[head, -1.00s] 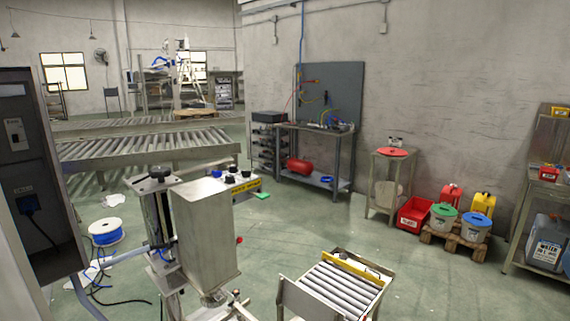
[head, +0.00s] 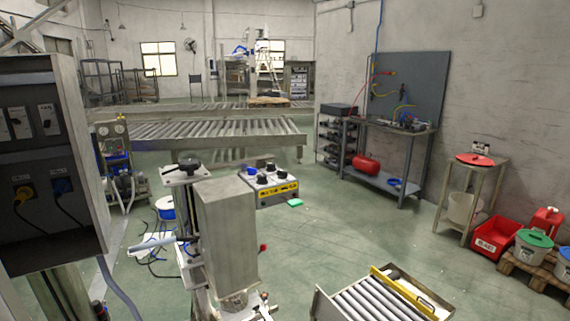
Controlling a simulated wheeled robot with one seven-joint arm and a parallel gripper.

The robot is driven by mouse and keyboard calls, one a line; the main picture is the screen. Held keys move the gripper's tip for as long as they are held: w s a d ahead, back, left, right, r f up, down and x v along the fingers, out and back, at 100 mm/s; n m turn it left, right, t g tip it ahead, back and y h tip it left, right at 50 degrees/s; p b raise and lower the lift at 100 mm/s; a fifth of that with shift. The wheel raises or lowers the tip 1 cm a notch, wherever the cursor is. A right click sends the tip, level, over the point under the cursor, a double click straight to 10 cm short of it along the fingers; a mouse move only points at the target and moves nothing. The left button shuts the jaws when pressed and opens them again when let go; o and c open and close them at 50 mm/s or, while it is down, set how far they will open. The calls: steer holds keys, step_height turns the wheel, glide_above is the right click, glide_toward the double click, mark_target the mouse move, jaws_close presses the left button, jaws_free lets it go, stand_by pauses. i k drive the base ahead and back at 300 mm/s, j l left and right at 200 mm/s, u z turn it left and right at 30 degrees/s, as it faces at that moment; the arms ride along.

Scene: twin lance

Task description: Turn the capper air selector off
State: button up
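A grey control box (head: 276,192) with several black and blue knobs on top and a yellow label strip along its front stands near the middle of the head view. I cannot tell which knob is the capper air selector, nor how any knob is set. In front of it is a machine with a tall grey metal housing (head: 227,235) and a black knob (head: 189,165) on top of its post. The housing stands close to the lower left of the control box in the picture. My gripper is not in view.
A dark electrical cabinet (head: 45,150) with switches and plugs stands close at the left. A short roller conveyor (head: 372,305) is at the bottom right. A workbench (head: 395,130) stands by the wall. Cables lie on the floor at left; open green floor (head: 345,215) lies between.

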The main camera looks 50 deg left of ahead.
mark_target(251, 171)
steer(key=i+u, duration=0.3)
steer(key=i+l+u, duration=0.1)
steer(key=u, duration=0.25)
steer(key=i+u, duration=0.15)
steer(key=u, duration=0.25)
steer(key=i+u, duration=0.1)
steer(key=u, duration=0.35)
steer(key=i+l+u, duration=0.1)
steer(key=u, duration=0.3)
steer(key=i+l+u, duration=0.1)
steer(key=u, duration=0.35)
steer(key=i+u, duration=0.2)
steer(key=i, duration=0.2)
